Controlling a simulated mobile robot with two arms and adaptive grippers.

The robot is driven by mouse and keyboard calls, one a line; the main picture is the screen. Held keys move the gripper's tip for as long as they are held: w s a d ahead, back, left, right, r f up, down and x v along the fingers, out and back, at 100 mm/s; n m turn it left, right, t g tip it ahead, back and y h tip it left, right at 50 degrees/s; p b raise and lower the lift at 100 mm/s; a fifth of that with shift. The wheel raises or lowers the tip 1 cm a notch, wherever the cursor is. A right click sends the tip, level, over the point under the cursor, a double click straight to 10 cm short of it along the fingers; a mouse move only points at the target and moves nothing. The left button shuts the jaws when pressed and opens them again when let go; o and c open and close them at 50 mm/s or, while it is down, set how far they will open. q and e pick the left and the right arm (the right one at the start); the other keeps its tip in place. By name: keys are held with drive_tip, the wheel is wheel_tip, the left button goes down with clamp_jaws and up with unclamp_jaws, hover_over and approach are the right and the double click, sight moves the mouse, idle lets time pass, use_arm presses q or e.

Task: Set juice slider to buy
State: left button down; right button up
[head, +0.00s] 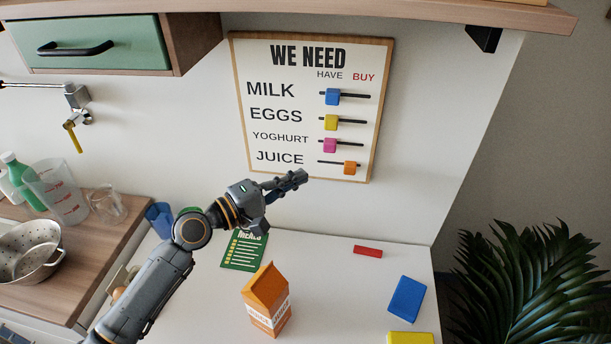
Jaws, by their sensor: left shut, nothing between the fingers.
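The "WE NEED" board (312,60) hangs on the wall, with HAVE on the left and BUY on the right above its sliders. The orange juice slider (350,168) is in the bottom row, towards the right, BUY side of its track; a short bit of track shows to its right. The blue milk slider (332,97), yellow eggs slider (331,122) and pink yoghurt slider (330,146) are on the left, HAVE side. My left gripper (297,179) is shut and empty, below the word JUICE and left of the orange slider, apart from it. My right gripper is not in view.
An orange juice carton (267,298) stands on the white counter below. A green card (244,251), a red block (368,250) and a blue block (407,298) are also there. A colander (28,250) and jug (58,195) are at left. A plant (530,285) is at right.

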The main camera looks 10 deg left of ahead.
use_arm(q)
drive_tip(key=b+v, duration=0.1)
drive_tip(key=v, duration=0.4)
drive_tip(key=shift+a, duration=0.35)
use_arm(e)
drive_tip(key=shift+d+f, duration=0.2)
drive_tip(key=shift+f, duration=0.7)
use_arm(q)
drive_tip(key=shift+s, duration=0.1)
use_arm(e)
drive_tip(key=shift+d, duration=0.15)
